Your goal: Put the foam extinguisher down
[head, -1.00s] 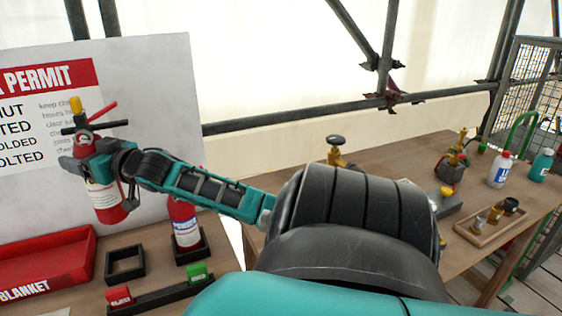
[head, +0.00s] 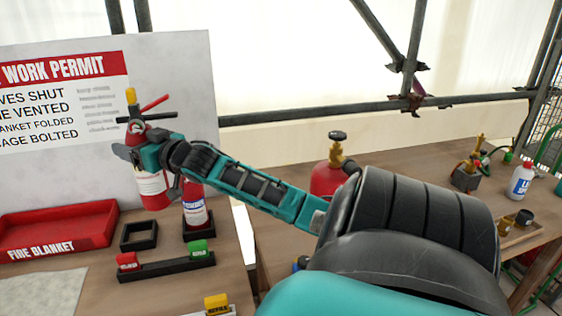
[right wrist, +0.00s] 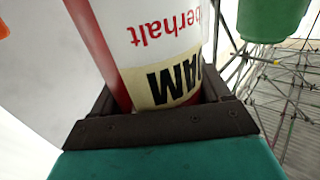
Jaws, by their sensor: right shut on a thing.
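My right gripper (head: 140,157) is shut on the foam extinguisher (head: 152,188), a red cylinder with a white label, a cream band and a yellow-topped valve with a red lever. In the right wrist view the foam extinguisher (right wrist: 165,60) stands between the dark fingers, with "OAM" on its cream band upside down. In the head view it hangs roughly upright, its base showing just above an empty square black holder (head: 125,238); the exact gap cannot be told. My left gripper is not in view.
A second red extinguisher (head: 195,208) stands in a black holder close on the right. A red fire blanket tray (head: 60,240) lies left. A rack with red and green tags (head: 165,268) is in front. The permit board (head: 180,80) stands behind. A red cylinder (head: 325,180) stands farther right.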

